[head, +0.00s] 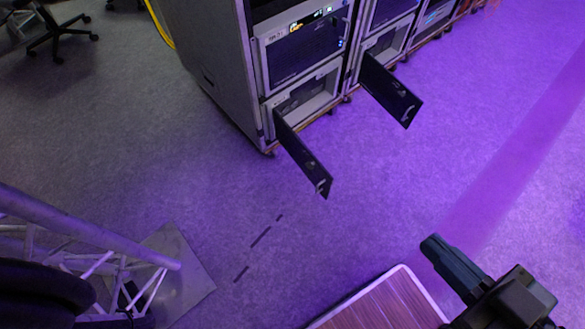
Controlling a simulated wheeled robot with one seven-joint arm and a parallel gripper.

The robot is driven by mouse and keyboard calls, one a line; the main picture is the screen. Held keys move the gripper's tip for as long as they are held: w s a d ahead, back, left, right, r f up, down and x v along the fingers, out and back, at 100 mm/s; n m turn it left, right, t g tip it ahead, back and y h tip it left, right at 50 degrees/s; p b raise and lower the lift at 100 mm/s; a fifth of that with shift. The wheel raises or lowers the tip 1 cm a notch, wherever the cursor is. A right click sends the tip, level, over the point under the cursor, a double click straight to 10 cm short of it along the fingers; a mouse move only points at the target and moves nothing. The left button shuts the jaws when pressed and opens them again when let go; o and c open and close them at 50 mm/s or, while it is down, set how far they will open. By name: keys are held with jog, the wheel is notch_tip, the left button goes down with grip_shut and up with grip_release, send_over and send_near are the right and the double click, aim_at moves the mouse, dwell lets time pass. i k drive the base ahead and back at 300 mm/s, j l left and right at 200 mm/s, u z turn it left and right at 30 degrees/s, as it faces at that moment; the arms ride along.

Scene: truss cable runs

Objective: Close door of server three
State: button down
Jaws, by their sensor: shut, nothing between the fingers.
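Server racks stand at the top centre. Two low server doors stand open, swung out toward me. The nearer black door (303,163) hangs from the lower unit (308,98) of the left rack. The second black door (391,91) hangs from the lower unit (386,43) of the rack to its right. I cannot read which unit is server three. My gripper (432,243) is at the lower right, shut and empty. It is well apart from both doors, with floor showing between.
A metal truss (85,233) with a floor plate (187,270) stands at the lower left. A wood-grained panel with a pale rim (385,305) is at the bottom. An office chair (58,36) is at the upper left, near a yellow cable (158,24). The floor before the doors is clear.

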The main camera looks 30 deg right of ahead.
aim_at(319, 177)
jog(key=i+j, duration=0.2)
jog(key=i+j+z, duration=0.15)
jog(key=j+z, duration=0.3)
jog(key=i+j+z, duration=0.1)
jog(key=j+z, duration=0.35)
